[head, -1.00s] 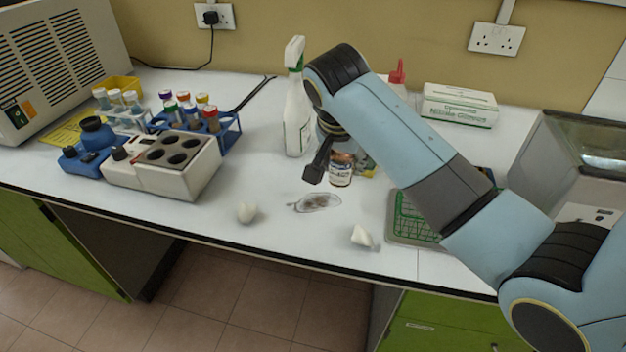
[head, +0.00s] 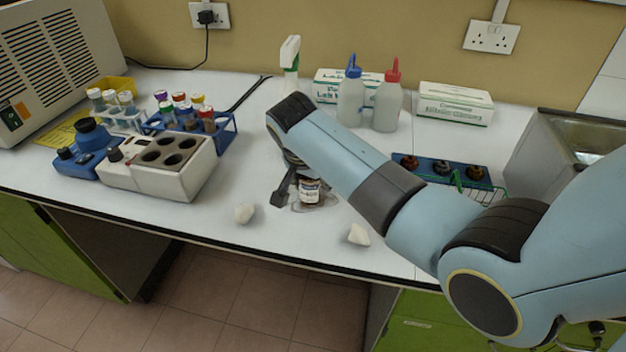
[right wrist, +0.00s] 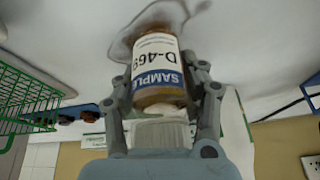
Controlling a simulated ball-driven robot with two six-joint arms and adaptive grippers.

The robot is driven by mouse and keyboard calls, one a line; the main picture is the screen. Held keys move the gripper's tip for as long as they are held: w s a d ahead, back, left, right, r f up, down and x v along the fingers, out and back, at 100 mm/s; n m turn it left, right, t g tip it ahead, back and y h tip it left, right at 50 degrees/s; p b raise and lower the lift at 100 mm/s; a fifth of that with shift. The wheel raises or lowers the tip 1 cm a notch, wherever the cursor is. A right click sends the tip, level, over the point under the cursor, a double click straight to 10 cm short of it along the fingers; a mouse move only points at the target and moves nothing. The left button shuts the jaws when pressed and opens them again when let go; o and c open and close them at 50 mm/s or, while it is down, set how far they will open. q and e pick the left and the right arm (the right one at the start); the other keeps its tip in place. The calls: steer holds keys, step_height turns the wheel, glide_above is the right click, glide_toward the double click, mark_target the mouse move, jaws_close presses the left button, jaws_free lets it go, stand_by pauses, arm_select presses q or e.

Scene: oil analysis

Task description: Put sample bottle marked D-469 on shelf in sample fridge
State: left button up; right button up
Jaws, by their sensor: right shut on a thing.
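The sample bottle (head: 311,191) is small and brown with a white cap and a white and blue label. In the right wrist view the bottle (right wrist: 158,72) shows the label "D-469 SAMPLE", upside down. My right gripper (right wrist: 160,95) is shut on it, with a finger on each side near the cap. In the head view the right gripper (head: 285,188) is partly hidden behind my arm. The bottle is over a dark stain on the bench; I cannot tell whether it touches the surface. My left gripper and the sample fridge's shelf are not clearly in view.
Crumpled white pieces (head: 244,214) and (head: 358,235) lie near the bench's front edge. A blue rack (head: 440,168) with brown bottles and a green wire basket (head: 485,190) are at the right. Wash bottles (head: 386,105), a spray bottle (head: 290,60) and boxes (head: 455,104) stand behind.

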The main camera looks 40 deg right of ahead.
steer(key=o, duration=1.2)
